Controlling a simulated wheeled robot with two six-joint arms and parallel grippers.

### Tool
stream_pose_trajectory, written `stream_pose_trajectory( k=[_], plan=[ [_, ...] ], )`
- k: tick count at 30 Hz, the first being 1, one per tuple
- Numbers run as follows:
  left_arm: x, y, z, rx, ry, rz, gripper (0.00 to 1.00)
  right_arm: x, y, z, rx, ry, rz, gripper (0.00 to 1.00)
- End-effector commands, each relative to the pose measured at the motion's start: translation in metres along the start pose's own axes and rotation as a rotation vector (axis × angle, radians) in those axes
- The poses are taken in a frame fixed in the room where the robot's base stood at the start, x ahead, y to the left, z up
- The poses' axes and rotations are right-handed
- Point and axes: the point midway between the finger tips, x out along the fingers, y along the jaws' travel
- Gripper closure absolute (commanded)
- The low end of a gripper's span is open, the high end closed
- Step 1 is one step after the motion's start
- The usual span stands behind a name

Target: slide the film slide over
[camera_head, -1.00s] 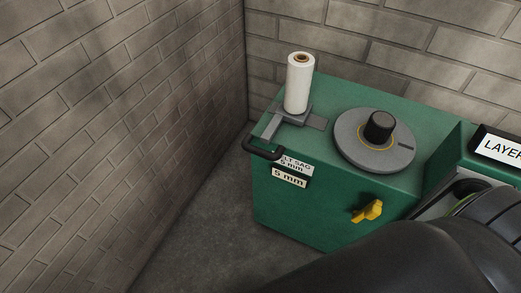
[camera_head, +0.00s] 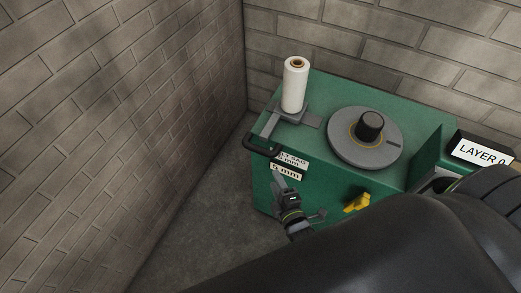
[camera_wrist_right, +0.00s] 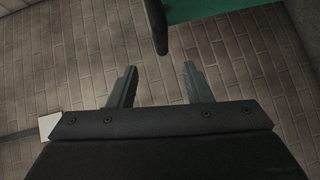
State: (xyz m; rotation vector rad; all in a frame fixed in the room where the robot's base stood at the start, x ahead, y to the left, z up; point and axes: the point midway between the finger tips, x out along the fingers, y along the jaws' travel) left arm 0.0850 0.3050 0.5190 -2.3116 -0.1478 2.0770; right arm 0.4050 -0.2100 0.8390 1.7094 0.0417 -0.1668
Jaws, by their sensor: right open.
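The film slide (camera_head: 290,115) is a grey plate on the left end of the green machine top, with an upright white film roll (camera_head: 295,86) on it. Its black handle (camera_head: 261,147) sticks out over the machine's front left edge. My right gripper (camera_head: 298,196) is open and empty in front of the machine's front face, below and right of the handle. In the right wrist view, its two fingers (camera_wrist_right: 159,68) are spread, and a black bar (camera_wrist_right: 154,25), apparently the handle, lies beyond them, apart from both fingertips. My left gripper is not in view.
A grey disc with a black knob (camera_head: 370,126) sits right of the slide. A yellow knob (camera_head: 357,202) is on the front face (camera_head: 330,185). A "LAYER 0" display (camera_head: 480,152) stands at right. Brick walls (camera_head: 120,110) close the left and back. Floor left of the machine is clear.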

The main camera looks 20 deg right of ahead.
Motion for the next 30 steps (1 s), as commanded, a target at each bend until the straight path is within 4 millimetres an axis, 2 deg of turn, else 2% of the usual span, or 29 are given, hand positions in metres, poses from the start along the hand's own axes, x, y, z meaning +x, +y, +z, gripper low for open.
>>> stream_pose_trajectory(
  k=[1,3,10,30],
  plan=[
    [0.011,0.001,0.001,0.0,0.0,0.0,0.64,0.012,-0.004,0.001,-0.001,0.002,0.005,0.55],
    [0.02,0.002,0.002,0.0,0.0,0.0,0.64,0.027,-0.005,0.001,-0.001,0.002,0.005,0.55],
    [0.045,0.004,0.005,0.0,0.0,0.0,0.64,0.062,-0.006,0.001,0.001,0.002,0.003,0.55],
    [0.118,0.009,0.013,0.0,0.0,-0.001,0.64,0.121,-0.006,0.001,0.001,0.001,0.001,0.55]
  ],
)
